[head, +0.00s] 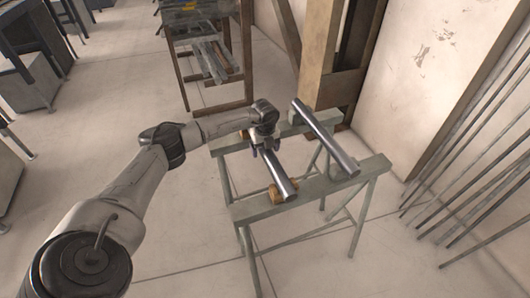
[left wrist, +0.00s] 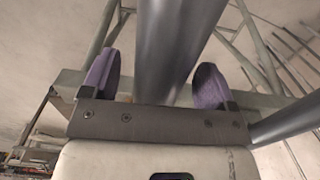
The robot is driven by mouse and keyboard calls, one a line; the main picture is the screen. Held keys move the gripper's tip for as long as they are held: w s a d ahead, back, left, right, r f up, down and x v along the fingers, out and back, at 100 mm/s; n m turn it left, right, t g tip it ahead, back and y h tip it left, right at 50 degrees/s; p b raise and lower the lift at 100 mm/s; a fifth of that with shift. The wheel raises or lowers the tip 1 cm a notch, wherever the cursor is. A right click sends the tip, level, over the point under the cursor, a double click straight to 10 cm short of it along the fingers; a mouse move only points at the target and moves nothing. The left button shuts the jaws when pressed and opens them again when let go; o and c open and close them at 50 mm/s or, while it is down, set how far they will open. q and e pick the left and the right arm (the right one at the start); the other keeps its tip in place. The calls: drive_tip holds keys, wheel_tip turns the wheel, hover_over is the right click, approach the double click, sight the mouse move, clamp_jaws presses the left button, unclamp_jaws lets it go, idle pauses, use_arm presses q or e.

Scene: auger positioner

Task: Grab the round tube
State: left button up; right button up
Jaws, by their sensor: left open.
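A shiny grey round tube (head: 278,176) lies across a pale green trestle stand (head: 252,209), with its near end by a yellow-brown block (head: 282,194). A second metal tube (head: 326,138) lies roughly parallel on the stand to its right. My left gripper (head: 266,145) is over the far part of the first tube and hides that part. In the left wrist view, its two purple finger pads (left wrist: 156,84) are apart on either side of a tube (left wrist: 175,45), with gaps visible. Another tube (left wrist: 293,122) shows at right there. My right gripper is in neither view.
Several long metal rods (head: 478,150) lean on the pale wall at right. A brown wooden post (head: 322,50) stands behind the stand. A wooden rack (head: 210,50) is at the back, and grey machines (head: 30,80) are at the far left. The floor around the stand is clear.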

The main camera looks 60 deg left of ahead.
use_arm(q)
drive_tip(key=shift+c, duration=0.4)
clamp_jaws()
idle(0.4)
drive_tip(key=shift+r, duration=0.1)
